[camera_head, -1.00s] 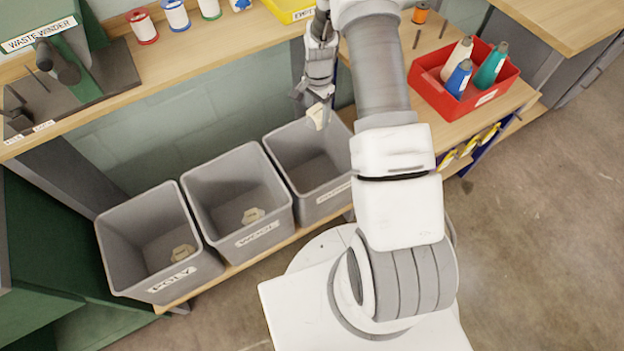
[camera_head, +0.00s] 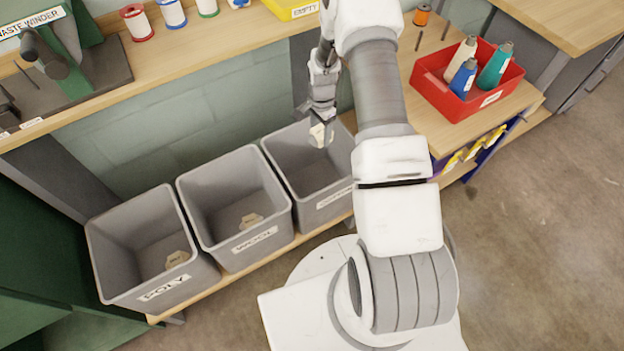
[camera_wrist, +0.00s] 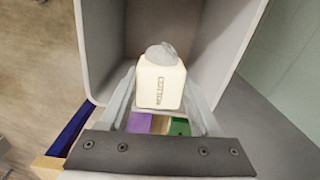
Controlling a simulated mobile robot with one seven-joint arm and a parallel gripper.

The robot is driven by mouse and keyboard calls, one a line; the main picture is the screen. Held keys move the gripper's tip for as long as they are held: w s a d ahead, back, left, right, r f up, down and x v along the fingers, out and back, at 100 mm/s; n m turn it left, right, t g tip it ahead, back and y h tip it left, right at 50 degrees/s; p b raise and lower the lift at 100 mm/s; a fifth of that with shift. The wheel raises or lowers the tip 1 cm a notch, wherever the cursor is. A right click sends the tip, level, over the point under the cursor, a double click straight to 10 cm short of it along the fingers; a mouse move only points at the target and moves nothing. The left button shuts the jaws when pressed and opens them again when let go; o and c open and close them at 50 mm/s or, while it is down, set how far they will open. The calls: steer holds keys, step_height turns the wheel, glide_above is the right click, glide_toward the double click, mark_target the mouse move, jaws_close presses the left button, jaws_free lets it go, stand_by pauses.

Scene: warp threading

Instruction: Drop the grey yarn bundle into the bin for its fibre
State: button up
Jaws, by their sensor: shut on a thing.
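My gripper (camera_head: 322,122) is shut on the yarn bundle (camera_head: 318,133) at the third, rightmost grey bin (camera_head: 333,197). In the wrist view the bundle (camera_wrist: 161,82) sits between the two fingers of my gripper (camera_wrist: 162,100). It shows a cream block face lettered COTTON and a grey lump at its far end. The rightmost bin's label is hard to read but looks like COTTON. Its wall (camera_wrist: 105,45) and inside show beyond the bundle. The wool bin (camera_head: 258,246) and the poly bin (camera_head: 165,289) stand to the left, each with a pale bundle inside.
The bins stand in a row on a low wooden shelf. A red box (camera_head: 430,87) with several cones stands on the bench at the right. A yellow bin marked EMPTY (camera_head: 297,9) and a green waste winder (camera_head: 72,50) are on the back bench.

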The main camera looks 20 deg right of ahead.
steer(key=o, duration=1.4)
steer(key=shift+r, duration=0.1)
step_height(320, 180, up, 17)
steer(key=p, duration=0.3)
steer(key=shift+r, duration=0.15)
